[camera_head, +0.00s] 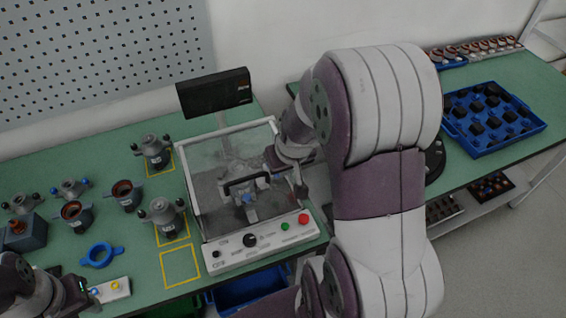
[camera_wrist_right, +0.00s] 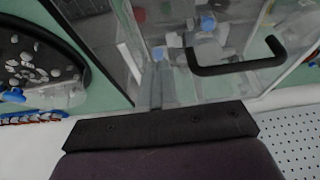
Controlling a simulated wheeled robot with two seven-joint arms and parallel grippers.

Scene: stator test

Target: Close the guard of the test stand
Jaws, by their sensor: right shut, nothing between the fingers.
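The test stand (camera_head: 233,258) has a white front panel with a black knob, a green button and a red button. Its clear guard (camera_head: 206,170), with a black handle (camera_head: 245,183), appears to be down over the bay; I cannot tell if it is fully seated. The handle also shows in the right wrist view (camera_wrist_right: 238,68). A blue-topped part (camera_head: 249,199) shows through the guard. My right gripper (camera_head: 301,188) is shut and empty at the guard's right side, apart from the handle. My left gripper (camera_head: 78,287) is at the lower left, its fingers unclear.
A dark monitor (camera_head: 213,92) stands behind the stand. Several grey stators, one of them inside a yellow square (camera_head: 163,218), stand to the left. A blue ring (camera_head: 101,255) lies near an empty yellow square (camera_head: 180,266). A blue tray (camera_head: 493,118) of dark parts is at the right.

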